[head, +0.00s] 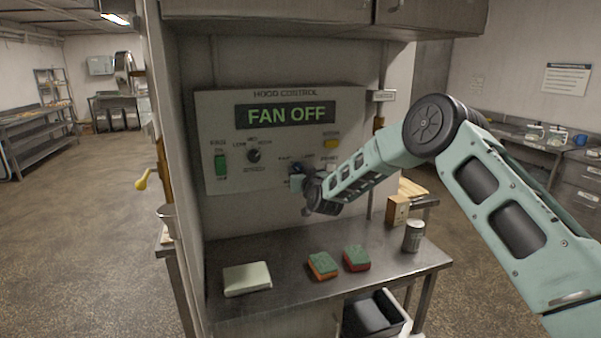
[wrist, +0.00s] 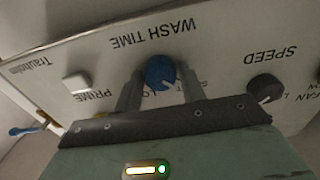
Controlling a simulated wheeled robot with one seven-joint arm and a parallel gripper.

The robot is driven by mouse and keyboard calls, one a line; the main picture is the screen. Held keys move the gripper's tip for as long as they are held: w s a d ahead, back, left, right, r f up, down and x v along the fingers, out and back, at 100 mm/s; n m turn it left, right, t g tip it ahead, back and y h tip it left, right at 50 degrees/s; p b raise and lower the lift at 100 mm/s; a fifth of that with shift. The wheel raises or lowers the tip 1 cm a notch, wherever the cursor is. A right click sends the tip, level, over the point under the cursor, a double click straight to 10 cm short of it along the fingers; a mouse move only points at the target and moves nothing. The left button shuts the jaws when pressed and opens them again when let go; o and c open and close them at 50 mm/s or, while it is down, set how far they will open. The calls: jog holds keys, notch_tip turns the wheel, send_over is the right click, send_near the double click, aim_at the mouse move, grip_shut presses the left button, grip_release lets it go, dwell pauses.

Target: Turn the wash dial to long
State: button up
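The wash dial is a blue round knob (wrist: 160,72) under the label WASH TIME on the hood control panel (head: 228,112). The wrist view shows the panel upside down. My gripper (wrist: 160,88) is open, with one finger on each side of the knob and a small gap visible at both sides. A pale pointer mark shows low on the knob; the small setting words around it are partly hidden by the fingers. In the head view my gripper (head: 298,183) is at the panel's lower middle and mostly hides the knob.
The black speed knob (wrist: 265,88) and the pale prime button (wrist: 76,82) flank the dial. The green fan switch (head: 221,166) is at the panel's left. The display (head: 286,115) reads FAN OFF. Below, a steel counter (head: 290,290) holds sponges (head: 322,266) and a can (head: 413,236).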

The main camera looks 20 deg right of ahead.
jog(key=c, duration=0.4)
jog(key=shift+c, duration=0.2)
jog(key=shift+f+b, duration=0.1)
jog(key=shift+b, duration=0.35)
jog(key=m+b, duration=1.8)
jog(key=b, duration=0.6)
jog(key=shift+d+b, duration=0.1)
jog(key=shift+b, duration=0.25)
